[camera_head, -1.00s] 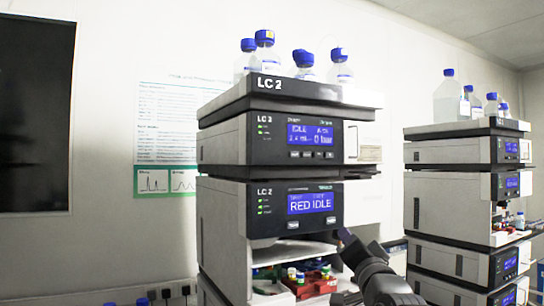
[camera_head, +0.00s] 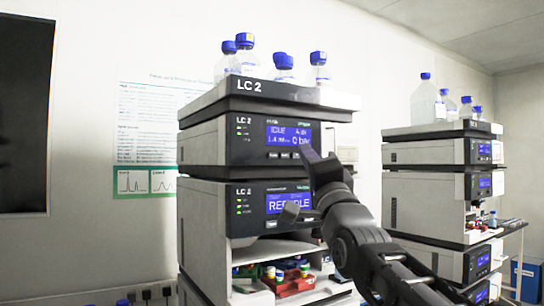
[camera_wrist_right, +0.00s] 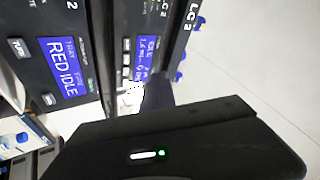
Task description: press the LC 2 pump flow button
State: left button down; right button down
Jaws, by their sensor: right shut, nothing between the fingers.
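The LC 2 stack (camera_head: 250,88) stands at centre in the head view. Its upper module, the pump, has a blue display (camera_head: 288,134) reading IDLE and 0 bar, with a row of small buttons (camera_head: 284,155) below it. My right gripper (camera_head: 309,153) is shut and empty, its tip in front of the pump's lower right, by the right end of the button row. I cannot tell whether it touches. In the right wrist view the dark fingers (camera_wrist_right: 157,93) point at the pump panel, near its display (camera_wrist_right: 146,56). My left gripper is out of view.
Blue-capped bottles (camera_head: 245,58) stand on top. An open bay below holds a red tray (camera_head: 294,286) of vials. A second stack (camera_head: 430,185) stands at right.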

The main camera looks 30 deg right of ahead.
aim_at(273, 155)
jog(key=shift+w, duration=0.1)
jog(key=shift+w+d+p, duration=0.15)
jog(key=shift+w+p, duration=3.25)
jog(key=shift+w, duration=0.9)
jog(key=shift+w+f, duration=0.1)
jog(key=shift+w, duration=0.1)
jog(key=shift+w, duration=0.25)
